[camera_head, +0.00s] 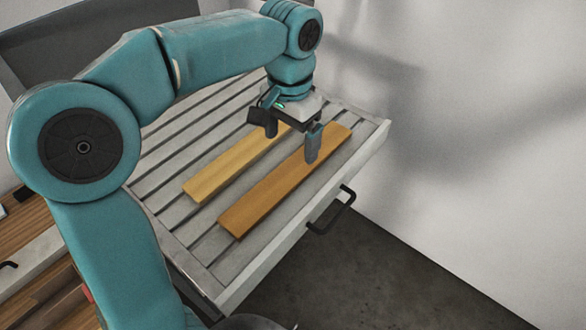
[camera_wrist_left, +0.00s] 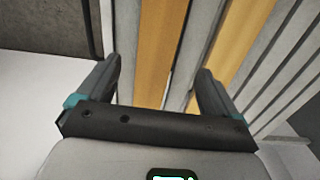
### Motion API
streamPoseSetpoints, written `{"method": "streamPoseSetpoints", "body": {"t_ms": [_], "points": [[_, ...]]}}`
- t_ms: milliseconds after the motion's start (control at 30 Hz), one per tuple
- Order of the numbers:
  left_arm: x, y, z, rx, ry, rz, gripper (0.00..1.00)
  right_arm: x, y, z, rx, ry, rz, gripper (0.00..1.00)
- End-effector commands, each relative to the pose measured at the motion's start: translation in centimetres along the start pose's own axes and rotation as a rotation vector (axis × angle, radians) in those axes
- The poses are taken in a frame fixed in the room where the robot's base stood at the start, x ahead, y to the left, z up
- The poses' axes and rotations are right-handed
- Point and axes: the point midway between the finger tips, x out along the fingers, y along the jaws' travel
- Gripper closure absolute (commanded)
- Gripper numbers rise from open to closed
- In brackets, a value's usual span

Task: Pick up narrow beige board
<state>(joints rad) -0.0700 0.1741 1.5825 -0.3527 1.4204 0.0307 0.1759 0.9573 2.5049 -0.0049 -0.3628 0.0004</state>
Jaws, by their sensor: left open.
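Two boards lie side by side on the grey slatted surface (camera_head: 165,188). The paler, narrower beige board (camera_head: 232,172) is on the left in the head view. The browner, wider board (camera_head: 262,203) is on the right. My left gripper (camera_head: 291,147) is open and empty over the far ends of the boards, one finger overlapping the brown board in the picture. In the left wrist view, my left gripper (camera_wrist_left: 155,88) has what looks like the brown board (camera_wrist_left: 157,50) between its fingers, and the beige board (camera_wrist_left: 238,38) beyond the right finger. My right gripper is not in view.
The slatted surface has a raised pale rim (camera_head: 300,210) with a black handle (camera_head: 332,210) on its outer side. A pale wall (camera_head: 480,130) stands to the right, over a dark floor (camera_head: 370,280). Bare slats lie left of the boards.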

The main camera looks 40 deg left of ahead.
Motion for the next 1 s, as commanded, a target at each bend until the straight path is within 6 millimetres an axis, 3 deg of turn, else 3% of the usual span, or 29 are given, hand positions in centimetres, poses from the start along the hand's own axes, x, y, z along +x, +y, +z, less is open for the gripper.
{"method": "streamPoseSetpoints", "body": {"t_ms": [100, 267, 533, 833, 867, 1000], "points": [[1.6, -0.1, 0.1, -0.002, -0.002, 0.0, 0.06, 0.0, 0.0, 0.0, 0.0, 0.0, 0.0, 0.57], [2.7, -0.1, -0.1, -0.001, -0.002, 0.0, 0.06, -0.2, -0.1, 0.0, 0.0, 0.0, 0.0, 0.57], [6.7, 0.1, -0.4, -0.001, -0.004, -0.001, 0.06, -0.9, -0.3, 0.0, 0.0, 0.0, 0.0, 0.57], [7.5, 0.1, -0.5, -0.002, 0.0, 0.0, 0.06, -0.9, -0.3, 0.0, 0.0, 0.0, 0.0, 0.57], [7.5, 0.1, -0.5, -0.002, 0.0, 0.0, 0.13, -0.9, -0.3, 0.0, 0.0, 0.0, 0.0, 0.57], [7.5, 0.1, -0.5, -0.001, 0.0, 0.0, 0.58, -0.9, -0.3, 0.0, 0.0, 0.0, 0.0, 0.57]]}}
